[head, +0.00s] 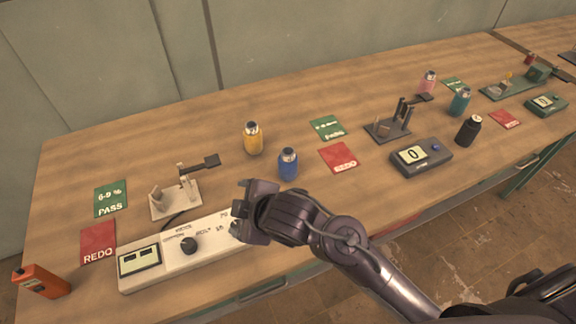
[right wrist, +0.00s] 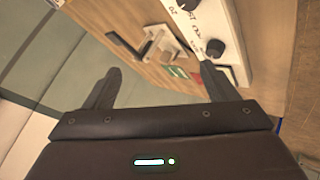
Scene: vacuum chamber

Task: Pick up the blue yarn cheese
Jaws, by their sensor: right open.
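The blue yarn cheese (head: 288,164) is a small upright blue cylinder with a dark top and a pale mark. It stands on the wooden table in the head view, behind and to the right of my right gripper. The blue cheese cannot be clearly made out there. My left gripper is not in view.
A yellow cheese (head: 253,138) stands behind and left of the blue one. The white meter box (head: 185,250) and a pale stand (head: 172,203) lie left. A red REDO card (head: 338,157) and dark scale (head: 420,157) lie right. The back of the table is clear.

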